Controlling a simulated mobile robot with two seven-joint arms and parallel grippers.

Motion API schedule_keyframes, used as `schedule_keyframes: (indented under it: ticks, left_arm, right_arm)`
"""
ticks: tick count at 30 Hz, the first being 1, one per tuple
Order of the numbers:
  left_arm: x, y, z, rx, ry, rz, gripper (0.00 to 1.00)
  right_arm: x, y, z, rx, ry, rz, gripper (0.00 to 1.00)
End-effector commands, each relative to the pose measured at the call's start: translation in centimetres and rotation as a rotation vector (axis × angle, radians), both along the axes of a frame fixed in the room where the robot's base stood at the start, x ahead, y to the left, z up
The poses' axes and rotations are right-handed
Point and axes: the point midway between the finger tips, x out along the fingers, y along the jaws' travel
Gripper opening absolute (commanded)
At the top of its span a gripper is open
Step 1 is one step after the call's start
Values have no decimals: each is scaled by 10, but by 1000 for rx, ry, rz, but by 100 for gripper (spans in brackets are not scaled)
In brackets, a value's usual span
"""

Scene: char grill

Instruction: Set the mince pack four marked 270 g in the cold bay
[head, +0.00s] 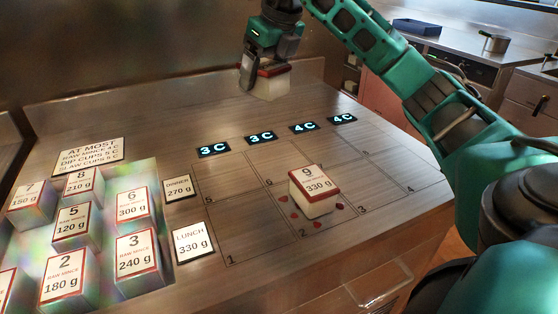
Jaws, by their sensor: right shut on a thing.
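My right gripper (266,70) is at the top centre of the head view, shut on a white pack with a red rim (270,87). The held pack is over the far part of the counter, behind the row of displays; its label cannot be read. No pack marked 4 or 270 g is readable among the other packs. A marked grid (250,227) of numbered cells lies on the counter, and four small displays behind it read 3 C (214,150), 3 C (261,138), 4 C (304,127) and 4 C (342,119). My left gripper is not in view.
Pack 9, 330 g (316,193), stands at cell 2 with red marks around it. Several mince packs, such as pack 3 (139,255), stand at the left. Cards read DINNER 270 g (180,188) and LUNCH 330 g (194,244). A limits sign (90,157) stands behind. Other cells are bare.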

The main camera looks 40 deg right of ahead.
Motion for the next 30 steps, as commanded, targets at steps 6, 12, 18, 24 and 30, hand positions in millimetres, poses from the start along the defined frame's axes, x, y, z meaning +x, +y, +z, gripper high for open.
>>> schedule_keyframes:
  ticks: [6, 12, 18, 24, 30]
  left_arm:
    - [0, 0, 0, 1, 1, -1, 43]
    - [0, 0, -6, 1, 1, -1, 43]
    - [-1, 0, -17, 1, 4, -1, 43]
    - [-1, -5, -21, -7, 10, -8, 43]
    - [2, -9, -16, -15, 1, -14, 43]
  right_arm:
    - [-4, -30, 17, 3, -1, -321, 32]
    - [-6, -36, -6, 1, 5, -387, 32]
    - [-7, -36, -60, 0, 6, -386, 32]
    - [-6, -36, -110, 1, 5, -383, 32]
    - [-6, -36, -136, 3, 1, -383, 32]
